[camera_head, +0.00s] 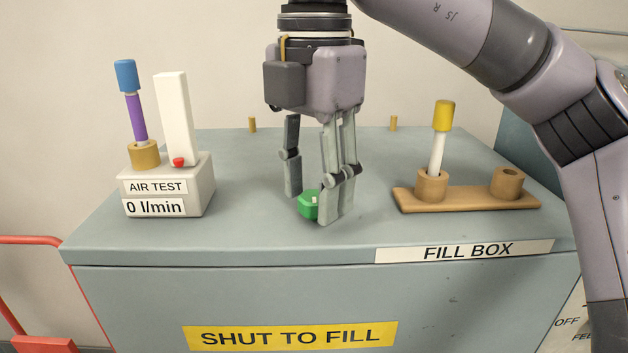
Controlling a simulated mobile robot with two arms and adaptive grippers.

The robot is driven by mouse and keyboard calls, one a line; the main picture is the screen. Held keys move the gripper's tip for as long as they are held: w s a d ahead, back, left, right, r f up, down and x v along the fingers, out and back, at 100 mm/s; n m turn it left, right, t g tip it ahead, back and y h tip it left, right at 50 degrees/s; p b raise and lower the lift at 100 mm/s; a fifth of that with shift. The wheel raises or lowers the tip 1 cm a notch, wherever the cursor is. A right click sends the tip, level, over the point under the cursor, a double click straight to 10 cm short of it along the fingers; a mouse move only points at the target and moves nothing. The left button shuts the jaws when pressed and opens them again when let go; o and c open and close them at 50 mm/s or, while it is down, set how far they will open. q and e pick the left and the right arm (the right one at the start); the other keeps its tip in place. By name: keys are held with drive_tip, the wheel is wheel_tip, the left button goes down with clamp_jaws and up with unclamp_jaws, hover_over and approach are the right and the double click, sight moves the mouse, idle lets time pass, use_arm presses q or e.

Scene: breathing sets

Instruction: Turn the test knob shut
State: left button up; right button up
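A green knob (308,206) with a small pale mark sits on the grey top of the fill box (250,215); its right part is hidden behind a finger. My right gripper (313,206) points straight down over it, with fingers at the knob's left and right. The fingers are apart with the knob between them; I cannot tell whether they press on it. The air test block (186,190) at the left reads 0 l/min, and a red piece (179,162) sits low on its white upright column (175,115). My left gripper is not in view.
A blue-capped purple stick (137,115) stands in a tan cup on the test block. A yellow-capped white stick (438,150) stands in one holder of a wooden base (465,203); the other holder (507,182) is empty. Two small pegs stand at the back.

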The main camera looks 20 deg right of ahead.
sight(314, 195)
drive_tip(key=shift+o, duration=0.5)
wheel_tip(314, 195, up, 12)
idle(0.5)
drive_tip(key=shift+f, duration=0.1)
